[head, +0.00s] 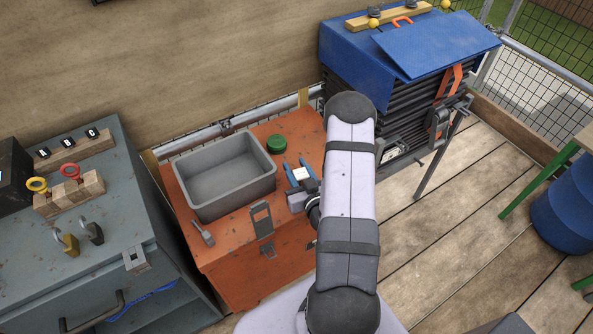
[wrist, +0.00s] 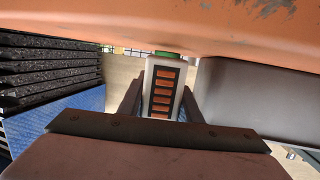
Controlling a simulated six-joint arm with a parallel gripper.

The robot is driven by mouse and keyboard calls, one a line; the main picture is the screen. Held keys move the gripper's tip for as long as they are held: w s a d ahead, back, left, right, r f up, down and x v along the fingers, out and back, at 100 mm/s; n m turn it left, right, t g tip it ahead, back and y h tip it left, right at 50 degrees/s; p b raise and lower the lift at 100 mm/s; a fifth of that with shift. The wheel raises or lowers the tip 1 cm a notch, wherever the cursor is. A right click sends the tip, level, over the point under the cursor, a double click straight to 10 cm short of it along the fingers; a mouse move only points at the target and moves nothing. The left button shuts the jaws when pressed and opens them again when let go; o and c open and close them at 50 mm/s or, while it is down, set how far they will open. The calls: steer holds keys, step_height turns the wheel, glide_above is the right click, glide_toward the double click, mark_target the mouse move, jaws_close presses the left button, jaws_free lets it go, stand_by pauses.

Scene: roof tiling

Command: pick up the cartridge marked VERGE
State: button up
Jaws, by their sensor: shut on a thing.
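My gripper (head: 300,178) is over the right part of the orange chest's top, just right of the grey bin. It is shut on a pale cartridge (head: 300,174) held between its two blue fingers. In the wrist view my gripper (wrist: 159,104) has a finger on each side of the cartridge (wrist: 149,78), which shows a dark panel with several orange bars. No lettering can be read, so I cannot tell whether it is marked VERGE. I cannot tell whether it touches the chest top.
The grey open bin (head: 183,184) sits on the orange chest (head: 216,238), beside a green round lid (head: 276,144). A grey-blue cabinet (head: 65,268) with padlocks stands left. Stacked dark tiles (head: 350,84) under a blue cover stand behind right. The plank floor at right is mostly clear.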

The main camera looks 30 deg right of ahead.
step_height(320, 180, up, 9)
steer(key=p, duration=0.1)
stand_by(0.4)
steer(key=shift+a, duration=0.1)
